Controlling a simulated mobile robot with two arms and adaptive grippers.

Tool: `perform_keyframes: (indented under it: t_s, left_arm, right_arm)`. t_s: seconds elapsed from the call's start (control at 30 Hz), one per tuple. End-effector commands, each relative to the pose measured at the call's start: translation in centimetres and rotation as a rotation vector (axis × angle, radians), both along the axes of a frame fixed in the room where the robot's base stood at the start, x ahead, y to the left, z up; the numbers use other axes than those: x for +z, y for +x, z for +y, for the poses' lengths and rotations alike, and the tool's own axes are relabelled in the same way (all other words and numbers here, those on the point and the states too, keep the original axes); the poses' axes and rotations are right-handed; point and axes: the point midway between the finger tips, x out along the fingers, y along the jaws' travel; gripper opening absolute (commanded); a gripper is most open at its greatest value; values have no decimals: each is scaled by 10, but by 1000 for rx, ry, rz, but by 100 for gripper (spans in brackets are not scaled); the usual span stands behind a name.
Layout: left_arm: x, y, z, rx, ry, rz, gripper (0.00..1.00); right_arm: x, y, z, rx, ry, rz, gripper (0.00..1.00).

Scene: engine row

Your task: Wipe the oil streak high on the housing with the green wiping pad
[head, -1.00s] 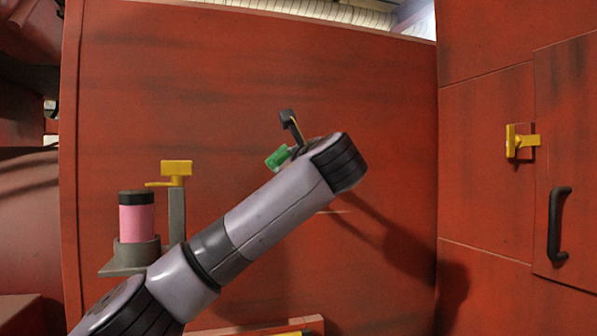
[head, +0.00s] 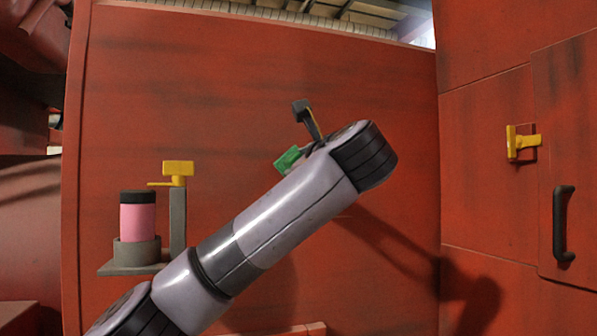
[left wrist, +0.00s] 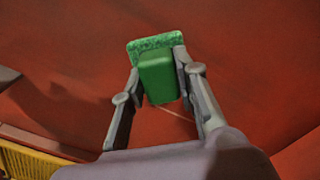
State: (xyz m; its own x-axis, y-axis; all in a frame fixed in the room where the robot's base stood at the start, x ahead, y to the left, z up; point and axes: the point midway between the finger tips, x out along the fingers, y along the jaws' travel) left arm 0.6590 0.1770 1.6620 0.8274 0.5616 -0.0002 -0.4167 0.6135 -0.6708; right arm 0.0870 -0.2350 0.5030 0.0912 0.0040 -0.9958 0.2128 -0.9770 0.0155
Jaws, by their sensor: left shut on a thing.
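The green wiping pad (head: 287,159) shows beside the end of my left arm, in front of the large red housing (head: 200,110). In the left wrist view my left gripper (left wrist: 158,76) is shut on the block-like back of the pad (left wrist: 156,42), whose wider textured face points away toward the red surface. I cannot tell whether the pad touches it. In the head view my arm hides most of the gripper. Faint dark smears (head: 215,71) run across the upper housing; I cannot tell which is the oil streak. My right gripper is not in view.
At left, a grey bracket (head: 120,268) holds a pink cylinder with a black cap (head: 137,217), beside a post with a yellow handle (head: 177,168). The right-hand red wall carries a yellow latch (head: 520,143) and a black door handle (head: 562,225).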

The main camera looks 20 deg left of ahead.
Motion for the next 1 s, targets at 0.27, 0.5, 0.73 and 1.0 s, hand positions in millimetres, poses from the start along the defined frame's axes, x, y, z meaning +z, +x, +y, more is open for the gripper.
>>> perform_keyframes:
  t_s: [0.27,0.5,0.73,1.0]
  left_arm:
    - [0,-1,-1,-1,0,-1,5]
    - [-1,-14,-11,-3,0,-2,5]
    - [0,-25,-17,-1,0,-1,5]
    - [0,-25,-17,0,0,0,5]
  right_arm:
    - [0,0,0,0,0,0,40]
    - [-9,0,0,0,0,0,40]
    - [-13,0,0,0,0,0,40]
    - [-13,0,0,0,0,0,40]
